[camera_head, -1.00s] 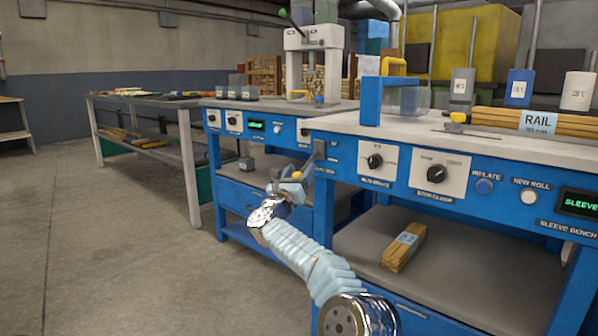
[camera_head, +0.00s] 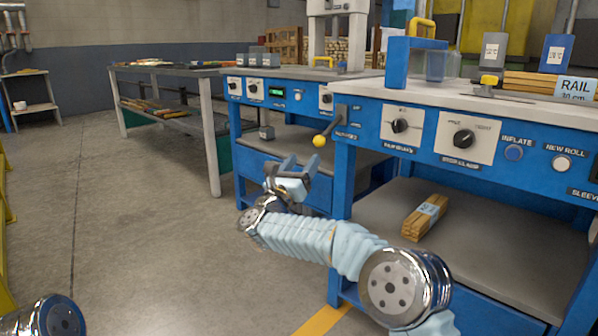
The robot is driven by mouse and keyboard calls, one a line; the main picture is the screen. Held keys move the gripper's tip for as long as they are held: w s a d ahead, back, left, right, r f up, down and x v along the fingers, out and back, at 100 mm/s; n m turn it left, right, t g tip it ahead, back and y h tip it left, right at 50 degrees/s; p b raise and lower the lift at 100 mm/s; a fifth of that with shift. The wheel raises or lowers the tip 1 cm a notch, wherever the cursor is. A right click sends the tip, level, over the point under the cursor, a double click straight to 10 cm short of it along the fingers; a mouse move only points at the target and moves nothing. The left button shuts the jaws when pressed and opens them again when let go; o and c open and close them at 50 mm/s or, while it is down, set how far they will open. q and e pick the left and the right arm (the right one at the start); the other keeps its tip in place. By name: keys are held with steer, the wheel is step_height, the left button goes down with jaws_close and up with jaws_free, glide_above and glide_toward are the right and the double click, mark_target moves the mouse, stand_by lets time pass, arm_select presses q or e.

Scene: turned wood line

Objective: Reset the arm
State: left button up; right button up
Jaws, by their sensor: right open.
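My right gripper (camera_head: 299,166) is open and empty, in front of the blue benches, with its fingers pointing up. Its arm, in a pale blue ribbed sleeve, comes in from the lower right. A lever with a yellow ball knob (camera_head: 320,141) sticks out from the left end of the nearer bench's panel. The knob is just above and right of the fingertips, and a gap shows between them. Part of my left arm shows at the lower left corner; its gripper is out of the picture.
The sleeve bench (camera_head: 365,125) stands at the right, with a bundle of wooden strips (camera_head: 425,217) on its lower shelf. A second blue bench (camera_head: 262,93) and a grey table (camera_head: 165,69) stand behind. Open concrete floor (camera_head: 120,230) lies to the left.

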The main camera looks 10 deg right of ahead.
steer(key=shift+v, duration=0.8)
steer(key=shift+f, duration=0.15)
